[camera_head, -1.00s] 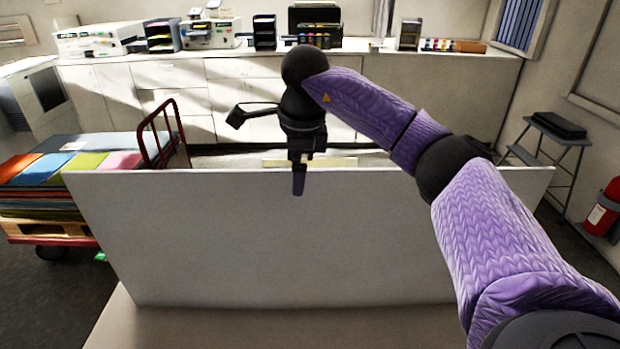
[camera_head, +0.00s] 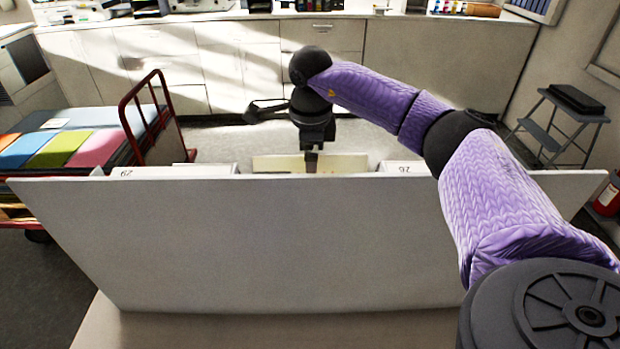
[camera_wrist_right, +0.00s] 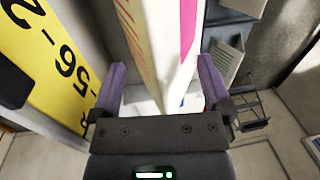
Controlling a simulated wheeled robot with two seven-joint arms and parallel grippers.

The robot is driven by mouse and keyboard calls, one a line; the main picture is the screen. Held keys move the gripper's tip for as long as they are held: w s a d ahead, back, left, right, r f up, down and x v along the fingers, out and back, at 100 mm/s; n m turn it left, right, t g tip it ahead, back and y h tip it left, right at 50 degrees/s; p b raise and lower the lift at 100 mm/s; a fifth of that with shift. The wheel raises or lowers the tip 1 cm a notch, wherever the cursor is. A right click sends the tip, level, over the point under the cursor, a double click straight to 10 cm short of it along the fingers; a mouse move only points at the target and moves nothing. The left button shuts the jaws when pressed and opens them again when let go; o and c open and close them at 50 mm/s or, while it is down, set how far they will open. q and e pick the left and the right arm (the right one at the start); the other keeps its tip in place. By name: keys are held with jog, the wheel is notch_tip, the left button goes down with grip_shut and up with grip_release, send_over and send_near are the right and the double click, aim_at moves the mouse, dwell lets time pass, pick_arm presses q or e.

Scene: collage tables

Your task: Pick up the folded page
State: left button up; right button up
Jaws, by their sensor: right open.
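My right gripper (camera_head: 310,160) points down just behind the top edge of a large white panel (camera_head: 240,245). In the right wrist view its two purple fingers (camera_wrist_right: 162,85) are open, with a tall pale sheet-like piece (camera_wrist_right: 165,40) between them; it has a coloured edge and pink marks. This may be the folded page, but I cannot tell for sure. In the head view a cream edge (camera_head: 275,164) shows beside the fingertips; the panel hides what is below. My left gripper is not in view.
White pieces marked with numbers (camera_head: 175,171) (camera_head: 402,167) stand behind the panel. A yellow numbered sheet (camera_wrist_right: 45,65) is left of the fingers in the wrist view. A red-handled cart with coloured sheets (camera_head: 60,148) stands left, a step stool (camera_head: 560,125) right.

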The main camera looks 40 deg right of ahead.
notch_tip(320, 180, down, 2)
jog(key=shift+w+d+f, duration=0.1)
grip_shut()
dwell(0.4)
